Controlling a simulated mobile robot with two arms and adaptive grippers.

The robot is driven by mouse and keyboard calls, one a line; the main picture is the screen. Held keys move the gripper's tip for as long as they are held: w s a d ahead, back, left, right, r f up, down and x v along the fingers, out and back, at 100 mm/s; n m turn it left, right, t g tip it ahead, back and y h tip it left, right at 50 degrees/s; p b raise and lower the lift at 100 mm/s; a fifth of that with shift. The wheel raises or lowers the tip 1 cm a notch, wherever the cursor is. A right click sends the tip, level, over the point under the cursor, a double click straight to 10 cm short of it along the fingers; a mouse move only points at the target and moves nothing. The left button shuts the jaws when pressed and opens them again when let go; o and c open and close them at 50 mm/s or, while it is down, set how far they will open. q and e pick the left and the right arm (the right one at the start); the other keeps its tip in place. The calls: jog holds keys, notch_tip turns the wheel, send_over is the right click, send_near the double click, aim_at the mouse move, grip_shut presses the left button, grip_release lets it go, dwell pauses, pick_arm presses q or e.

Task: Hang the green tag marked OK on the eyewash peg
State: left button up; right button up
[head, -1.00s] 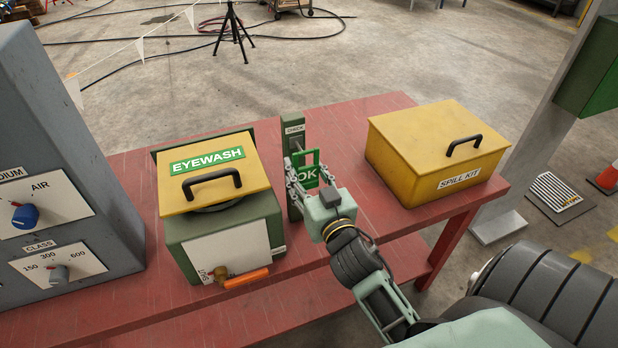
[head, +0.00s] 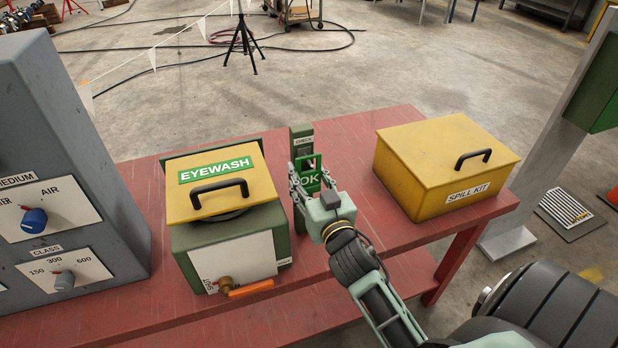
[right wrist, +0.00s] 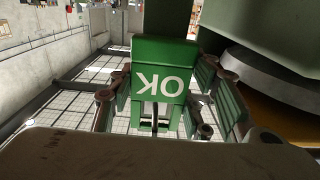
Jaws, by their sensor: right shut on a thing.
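The green tag (head: 311,181) with white OK letters is held in my right gripper (head: 309,186), which is shut on it. In the right wrist view the tag (right wrist: 160,70) appears upside down between the two fingers, its slotted end (right wrist: 152,112) toward the bottom. In the head view the tag is in front of a green post (head: 301,134) labelled CHECK, right of the eyewash box (head: 225,235). The peg itself is hidden or too small to make out, and I cannot tell whether the tag touches the post. My left gripper is not in view.
A yellow spill kit box (head: 437,170) stands on the right of the red table (head: 374,231). A grey panel with knobs (head: 60,150) stands at the left. The table between post and spill kit is clear.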

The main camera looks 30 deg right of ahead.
dwell(0.3)
jog(key=o, duration=1.1)
jog(key=shift+o, duration=0.2)
jog(key=v, duration=1.2)
